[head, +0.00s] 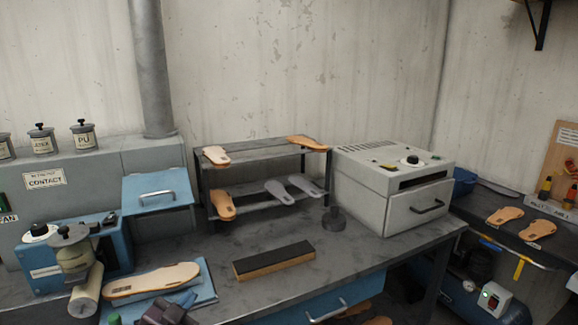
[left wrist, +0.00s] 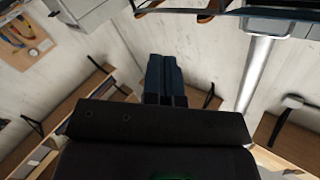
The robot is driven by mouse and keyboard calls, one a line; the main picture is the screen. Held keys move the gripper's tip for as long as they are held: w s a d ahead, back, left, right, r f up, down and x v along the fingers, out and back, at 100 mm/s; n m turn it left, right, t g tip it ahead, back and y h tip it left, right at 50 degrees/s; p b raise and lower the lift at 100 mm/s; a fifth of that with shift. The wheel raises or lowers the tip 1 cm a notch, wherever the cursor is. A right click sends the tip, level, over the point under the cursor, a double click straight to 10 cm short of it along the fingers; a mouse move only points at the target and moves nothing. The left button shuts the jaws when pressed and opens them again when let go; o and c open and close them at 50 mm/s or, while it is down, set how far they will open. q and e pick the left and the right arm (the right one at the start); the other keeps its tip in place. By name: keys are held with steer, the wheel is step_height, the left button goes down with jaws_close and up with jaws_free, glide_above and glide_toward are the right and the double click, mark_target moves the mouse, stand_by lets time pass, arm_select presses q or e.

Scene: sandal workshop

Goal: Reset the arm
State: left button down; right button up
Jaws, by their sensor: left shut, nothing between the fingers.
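My left gripper (head: 186,298) shows at the bottom edge of the head view, in front of the blue press base, with most of its arm out of frame. In the left wrist view its two dark blue fingers (left wrist: 163,75) lie side by side, shut with nothing between them. Walls and shelves fill the background there, so the gripper points away from the bench top. My right gripper is in neither view.
A tan sole (head: 150,281) lies on a blue plate near my left gripper. A long dark block (head: 274,261) lies mid-bench. Behind stand a rack (head: 263,149) with several soles and a grey oven (head: 375,192). The bench front right of the block is clear.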

arm_select(q)
steer(key=s+a+f+n+g+y, duration=0.2)
steer(key=s+a+f+n, duration=0.1)
steer(key=s+f, duration=0.7)
steer(key=s+a+f+n+g+y, duration=0.2)
steer(key=s+a+f+n+g, duration=0.1)
steer(key=s+f, duration=0.8)
steer(key=s+n, duration=0.1)
steer(key=s, duration=0.2)
steer(key=shift+s+a+n+g+y, duration=0.2)
steer(key=shift+n+g+y, duration=0.1)
steer(key=shift+n+y, duration=0.1)
